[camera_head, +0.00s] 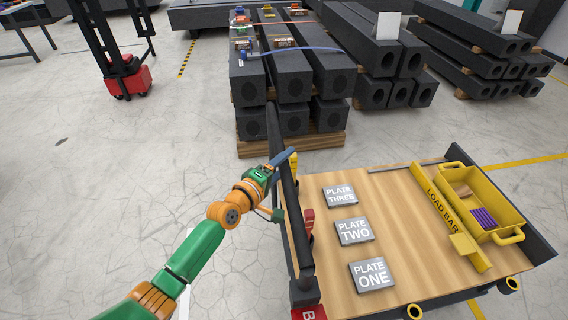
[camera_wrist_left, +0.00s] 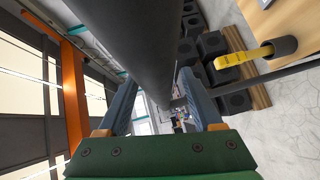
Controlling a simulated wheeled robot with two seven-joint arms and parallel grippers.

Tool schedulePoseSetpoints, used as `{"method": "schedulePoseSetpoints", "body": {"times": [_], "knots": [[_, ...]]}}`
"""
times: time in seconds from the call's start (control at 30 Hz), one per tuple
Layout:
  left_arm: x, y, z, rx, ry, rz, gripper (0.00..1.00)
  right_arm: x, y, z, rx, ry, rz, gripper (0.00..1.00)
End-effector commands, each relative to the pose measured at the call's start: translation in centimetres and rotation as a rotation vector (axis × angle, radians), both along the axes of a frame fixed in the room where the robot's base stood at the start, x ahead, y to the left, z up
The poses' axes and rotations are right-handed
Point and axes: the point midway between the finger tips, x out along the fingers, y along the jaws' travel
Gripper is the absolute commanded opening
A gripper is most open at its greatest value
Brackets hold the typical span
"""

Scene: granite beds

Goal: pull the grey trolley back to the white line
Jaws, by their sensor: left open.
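The grey trolley (camera_head: 303,235) stands at the lower right, with a wooden deck, a dark frame and a long dark handle bar along its left side. My left gripper (camera_head: 280,165) is at the handle bar. In the left wrist view my left gripper (camera_wrist_left: 158,103) has its two fingers apart, with the dark bar (camera_wrist_left: 140,35) running between them; contact cannot be told. A short white strip (camera_head: 184,302) shows on the floor beside my left forearm, mostly hidden; I cannot tell whether it is the white line. My right gripper is out of view.
The deck carries plates one (camera_head: 371,275), two (camera_head: 354,231) and three (camera_head: 340,195), a yellow load bar (camera_head: 447,215) and a yellow bin (camera_head: 500,228). Stacked granite beams (camera_head: 291,90) stand behind on pallets. A red-based lift (camera_head: 127,82) stands far left. The floor on the left is clear.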

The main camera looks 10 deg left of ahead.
Motion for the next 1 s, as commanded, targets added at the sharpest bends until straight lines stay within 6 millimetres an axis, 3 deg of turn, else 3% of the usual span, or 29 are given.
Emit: {"method": "schedulePoseSetpoints", "body": {"times": [0.1, 0.3, 0.37, 1.0], "knots": [[-0.02, 0.00, 0.01, 0.000, 0.000, 0.000, 0.67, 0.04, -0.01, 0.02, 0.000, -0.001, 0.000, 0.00], [-0.04, 0.01, 0.02, 0.001, 0.000, 0.000, 0.13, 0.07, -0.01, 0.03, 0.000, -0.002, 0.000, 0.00], [-0.03, 0.02, 0.02, 0.001, 0.000, 0.000, 0.00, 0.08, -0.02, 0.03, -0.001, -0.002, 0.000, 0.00], [-0.01, 0.04, 0.11, 0.000, -0.002, 0.001, 0.00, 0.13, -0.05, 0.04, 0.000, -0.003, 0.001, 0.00]]}}
